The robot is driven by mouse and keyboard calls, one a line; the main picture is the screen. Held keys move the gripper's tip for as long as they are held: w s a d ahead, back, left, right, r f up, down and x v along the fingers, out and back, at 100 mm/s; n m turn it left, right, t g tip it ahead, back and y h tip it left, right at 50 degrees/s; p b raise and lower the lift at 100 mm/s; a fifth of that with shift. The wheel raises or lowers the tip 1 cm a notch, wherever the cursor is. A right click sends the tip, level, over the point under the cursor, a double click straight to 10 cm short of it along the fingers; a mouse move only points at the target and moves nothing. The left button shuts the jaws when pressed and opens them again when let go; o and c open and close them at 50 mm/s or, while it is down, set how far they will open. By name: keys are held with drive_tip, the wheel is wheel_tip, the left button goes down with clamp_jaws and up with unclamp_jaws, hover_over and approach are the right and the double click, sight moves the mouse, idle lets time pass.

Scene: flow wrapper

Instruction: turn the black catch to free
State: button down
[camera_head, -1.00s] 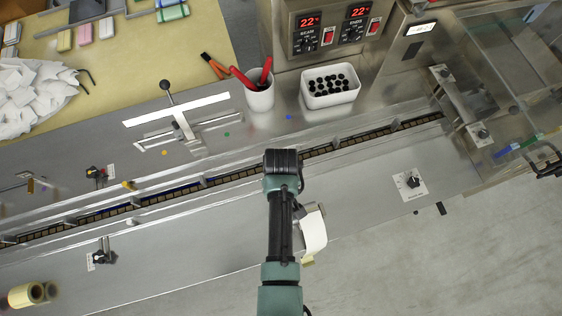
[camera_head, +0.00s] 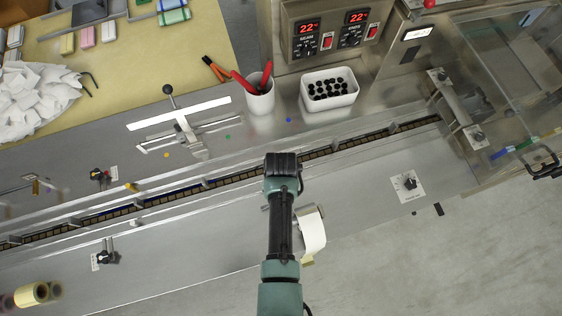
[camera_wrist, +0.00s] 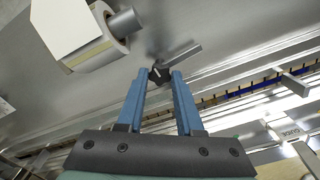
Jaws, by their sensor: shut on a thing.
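In the wrist view my gripper (camera_wrist: 160,78) has its two blue fingers closed in on a small black catch (camera_wrist: 159,73). The catch sits on the grey metal deck, and a grey bar (camera_wrist: 182,54) slants from it up and to the right. The fingers hide part of the catch, and I cannot tell its exact setting. In the head view my arm comes up from the bottom over the deck, and it hides the fingertips and the catch.
A film roll (camera_wrist: 100,48) with a white web stands close beside the gripper; it also shows in the head view (camera_head: 312,232). The chain channel (camera_head: 232,178) runs beyond. A black knob (camera_head: 410,183) sits on a white plate to the right. The deck between is clear.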

idle(0.3)
drive_tip(key=c, duration=0.6)
unclamp_jaws()
drive_tip(key=shift+o, duration=0.2)
drive_tip(key=shift+r, duration=0.1)
wheel_tip(320, 180, up, 13)
drive_tip(key=b, duration=0.1)
